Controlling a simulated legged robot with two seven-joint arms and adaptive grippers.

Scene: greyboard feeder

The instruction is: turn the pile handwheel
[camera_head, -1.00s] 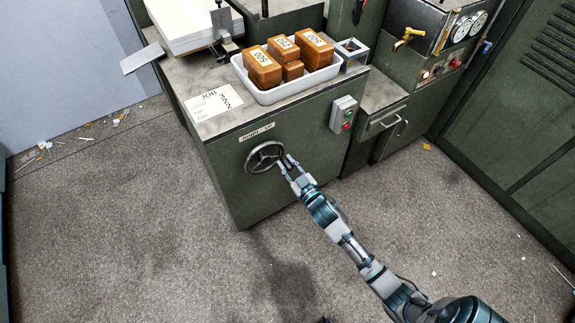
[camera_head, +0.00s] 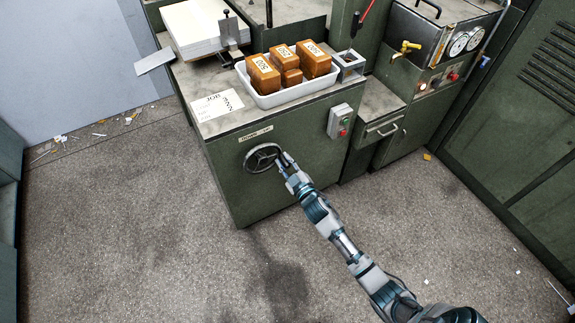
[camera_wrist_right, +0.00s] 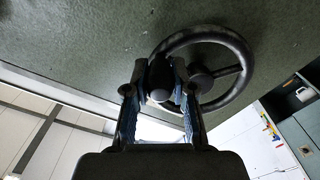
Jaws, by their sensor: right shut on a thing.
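The pile handwheel (camera_head: 263,158) is a dark spoked wheel on the front of the green feeder cabinet, below a small label plate. It also shows in the right wrist view (camera_wrist_right: 238,50), with its hub and spokes. My right gripper (camera_head: 284,163) is at the right side of the wheel. In the right wrist view the right gripper (camera_wrist_right: 160,78) has its two fingers on either side of a dark rounded knob or handle at the wheel's rim, shut on it. My left gripper is not in view.
On the cabinet top (camera_head: 245,120) stand a white tray (camera_head: 290,95) with several numbered brown blocks, a paper stack (camera_head: 205,25) and a job sheet (camera_head: 216,104). A switch box (camera_head: 341,121) is on the front, right of the wheel. The floor in front is clear.

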